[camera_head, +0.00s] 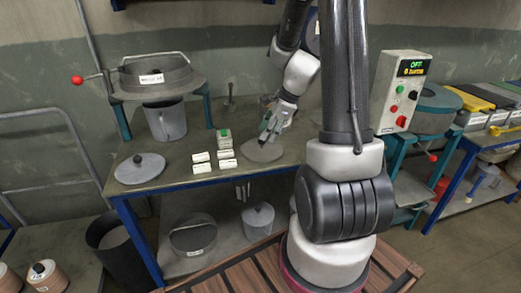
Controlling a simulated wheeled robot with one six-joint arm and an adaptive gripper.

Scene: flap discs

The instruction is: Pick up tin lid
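A round grey tin lid (262,153) lies flat on the workbench, right of the small white boxes. My gripper (264,139) points down right over it, at its middle. The fingers cover the lid's centre, and I cannot tell whether they touch it or how far apart they are. A second round grey lid (140,170) with a dark knob lies on the bench's left end, away from my gripper.
Several small white boxes (201,163) and a green-topped stack (224,139) stand left of my gripper. A grey can (165,121) stands under a large round sieve (154,77). A control box (398,91) is at right. The bench front (185,184) is mostly clear.

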